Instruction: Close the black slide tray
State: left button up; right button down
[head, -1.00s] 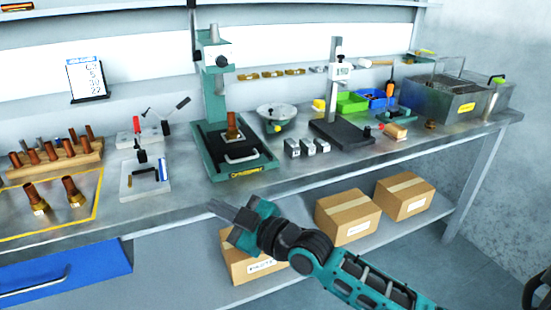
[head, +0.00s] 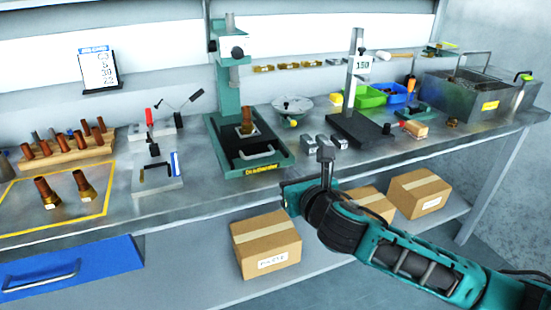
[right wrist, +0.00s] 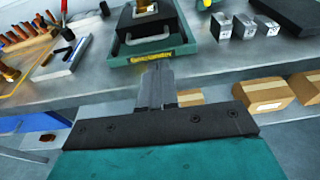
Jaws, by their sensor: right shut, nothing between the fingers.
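The black slide tray (head: 229,146) lies in the green base of the press (head: 284,161) on the bench. It has a pale bar handle (head: 260,153) at its front, and a copper-and-brass part (head: 247,122) stands on it. How far the tray is out is hard to tell. My right gripper (head: 325,150) is shut and empty, in front and to the right of the press in the head view, apart from the handle. In the right wrist view its shut fingers (right wrist: 157,72) point towards the press base, with the tray (right wrist: 160,27) and handle (right wrist: 147,36) beyond. My left gripper is not in view.
Small metal blocks (head: 309,143) and a black-based height gauge (head: 360,132) stand right of the press. A toggle clamp fixture (head: 155,180) is to its left. Cardboard boxes (head: 266,246) sit on the lower shelf. The bench strip before the press is clear.

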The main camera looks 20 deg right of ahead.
aim_at(269, 154)
jog(key=b+x, duration=0.1)
jog(key=x, duration=1)
jog(key=shift+w, duration=0.1)
